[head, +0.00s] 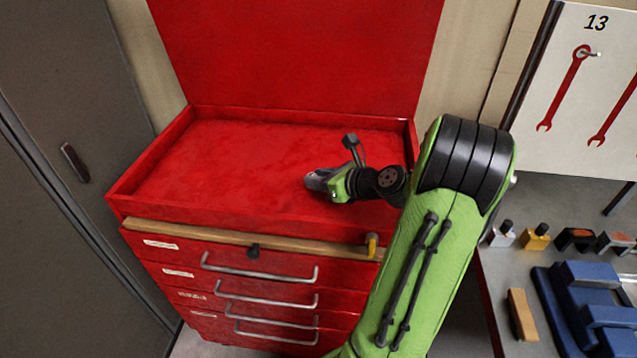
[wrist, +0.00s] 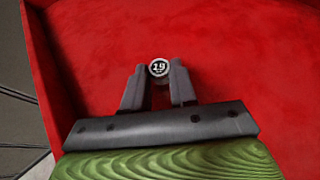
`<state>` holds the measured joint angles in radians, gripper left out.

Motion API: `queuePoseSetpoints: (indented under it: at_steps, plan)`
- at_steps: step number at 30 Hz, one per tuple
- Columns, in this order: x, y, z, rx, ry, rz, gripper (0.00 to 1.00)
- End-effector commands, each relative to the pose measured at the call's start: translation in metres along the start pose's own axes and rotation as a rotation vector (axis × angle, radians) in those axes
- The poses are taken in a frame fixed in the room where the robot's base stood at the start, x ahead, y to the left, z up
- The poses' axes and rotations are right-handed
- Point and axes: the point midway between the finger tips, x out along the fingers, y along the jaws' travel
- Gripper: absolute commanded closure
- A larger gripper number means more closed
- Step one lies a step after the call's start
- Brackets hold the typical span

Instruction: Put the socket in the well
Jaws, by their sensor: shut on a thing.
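A small round socket (wrist: 159,68) marked "19" shows end-on between my fingertips in the wrist view. My gripper (wrist: 160,78) is shut on it. In the head view my gripper (head: 315,181) is over the right part of the open red well (head: 235,160) in the top of the tool chest. The well's red floor fills most of the wrist view below the socket. In the head view I cannot make out the socket at the jaws. The height of the socket above the floor is hard to tell.
The raised red lid (head: 295,55) stands behind the well. A wooden front rail (head: 215,233) and several drawers with handles (head: 260,277) lie below it. At right is a bench with a blue vise (head: 590,300) and a tool board (head: 580,100). The well's left part is bare.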

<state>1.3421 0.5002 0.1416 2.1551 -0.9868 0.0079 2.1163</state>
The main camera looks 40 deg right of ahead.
Motion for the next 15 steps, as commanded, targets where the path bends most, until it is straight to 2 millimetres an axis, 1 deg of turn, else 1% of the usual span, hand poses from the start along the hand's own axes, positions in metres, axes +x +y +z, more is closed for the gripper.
queuePoseSetpoints:
  at_steps: [5,8,9,13,15]
  plan:
    - [-0.001,-0.0002,0.0017,-0.001,0.002,-0.001,1.0]
    - [0.0003,-0.0002,-0.0009,0.0,0.002,-0.001,1.0]
    - [0.0,-0.0003,-0.0004,-0.001,0.002,-0.001,0.67]
    - [-0.0001,-0.0003,-0.0002,-0.001,0.002,-0.001,0.48]
    - [-0.0001,-0.0003,-0.0001,-0.001,0.002,-0.001,0.48]
